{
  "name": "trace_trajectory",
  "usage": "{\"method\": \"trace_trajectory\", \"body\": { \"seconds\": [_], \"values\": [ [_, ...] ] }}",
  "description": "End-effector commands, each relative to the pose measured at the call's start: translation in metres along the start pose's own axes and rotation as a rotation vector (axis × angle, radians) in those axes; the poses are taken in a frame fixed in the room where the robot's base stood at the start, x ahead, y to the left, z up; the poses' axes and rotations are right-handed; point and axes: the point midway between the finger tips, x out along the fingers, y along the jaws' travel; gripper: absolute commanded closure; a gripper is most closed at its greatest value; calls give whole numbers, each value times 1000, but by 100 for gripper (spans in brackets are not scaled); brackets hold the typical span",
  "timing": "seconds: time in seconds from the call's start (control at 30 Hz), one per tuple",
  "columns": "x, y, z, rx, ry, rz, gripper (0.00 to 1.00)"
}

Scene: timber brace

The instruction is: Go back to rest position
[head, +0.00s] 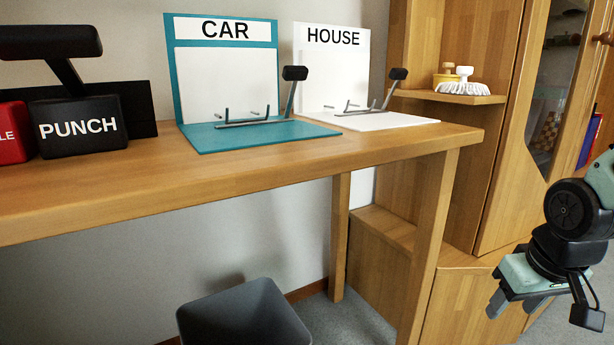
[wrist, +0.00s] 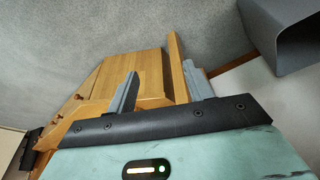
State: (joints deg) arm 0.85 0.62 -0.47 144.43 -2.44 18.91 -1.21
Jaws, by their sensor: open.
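My gripper (head: 517,302) hangs at the right edge of the head view, pointing down, to the right of the table and in front of the wooden cabinet. In the wrist view its two grey fingers (wrist: 160,92) stand apart with nothing between them. The gripper is open and empty, clear of the table and of everything on it.
The wooden table (head: 270,180) bears a black PUNCH block (head: 80,128), a teal CAR stand (head: 245,135) and a white HOUSE stand (head: 385,121). A grey bin (head: 243,315) stands on the floor below. A wooden cabinet (head: 500,140) with a shelf stands behind on the right.

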Motion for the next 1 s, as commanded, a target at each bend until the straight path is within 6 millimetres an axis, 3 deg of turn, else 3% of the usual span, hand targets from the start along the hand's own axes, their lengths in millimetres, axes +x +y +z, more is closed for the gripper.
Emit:
{"method": "trace_trajectory", "body": {
  "seconds": [0.07, 0.1, 0.27, 0.47, 0.6, 0.67, 1.0],
  "values": [
    [2, -16, 31, 45, -66, -28, 48],
    [-20, -33, 22, -12, -65, -44, 48],
    [-63, -88, 31, -176, -110, -93, 48],
    [-122, -150, 59, -397, -175, -141, 48],
    [-167, -184, 89, -561, -222, -162, 48],
    [-187, -196, 104, -634, -241, -167, 48],
    [-264, -191, 78, -620, -242, -166, 48]
  ]
}}
